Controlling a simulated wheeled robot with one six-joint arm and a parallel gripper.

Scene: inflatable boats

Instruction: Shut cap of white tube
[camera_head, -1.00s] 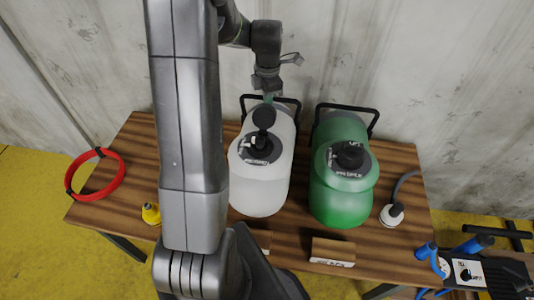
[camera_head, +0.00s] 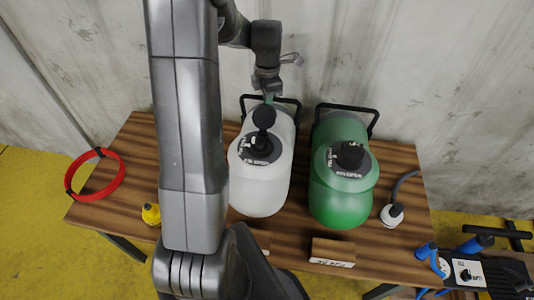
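The white tube (camera_head: 260,185) is a fat white inflatable form on the wooden table, left of the green one. On its top is a dark round valve (camera_head: 259,148) with a printed label. Its black disc-shaped cap (camera_head: 264,117) stands up at the valve's far side, so the valve looks open. My gripper (camera_head: 268,92) is beyond the cap, near the tube's far end. Its fingers are small and partly hidden, so I cannot tell whether they are open or touch anything.
A green tube (camera_head: 340,200) with a black valve (camera_head: 350,155) stands to the right on the table (camera_head: 110,208). A red ring (camera_head: 95,174), a yellow fitting (camera_head: 151,214) and a white-and-black hose fitting (camera_head: 392,214) lie around. The grey wall (camera_head: 420,80) is close behind.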

